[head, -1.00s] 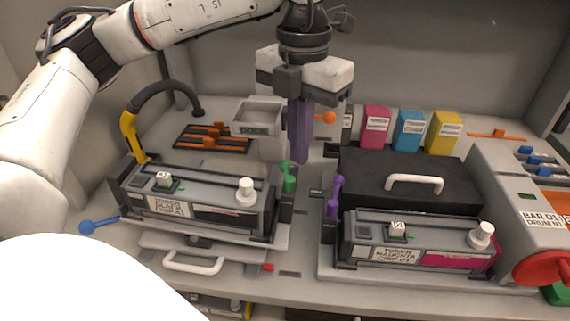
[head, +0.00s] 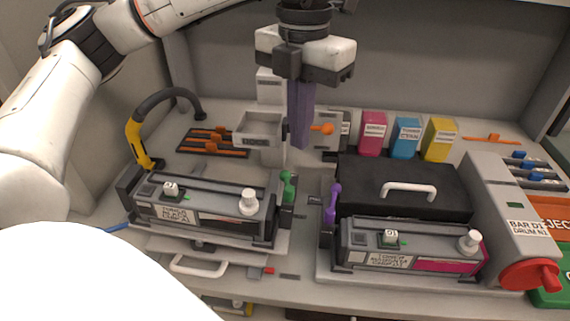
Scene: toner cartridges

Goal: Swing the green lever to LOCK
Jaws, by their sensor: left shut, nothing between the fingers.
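The green lever (head: 287,187) stands upright at the right end of the left toner cradle. The black toner cartridge (head: 205,213) lies in that cradle, with a white knob near its right end. My left gripper (head: 299,140) points down behind and above the green lever, apart from it. Its fingers are together and empty. No LOCK mark is readable. My right gripper is not in view.
A purple lever (head: 331,203) stands just right of the green one, by the magenta cartridge (head: 411,248). A grey tray (head: 259,127) and an orange-knobbed part (head: 326,129) are close to my gripper. A black box (head: 404,187) stands to the right.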

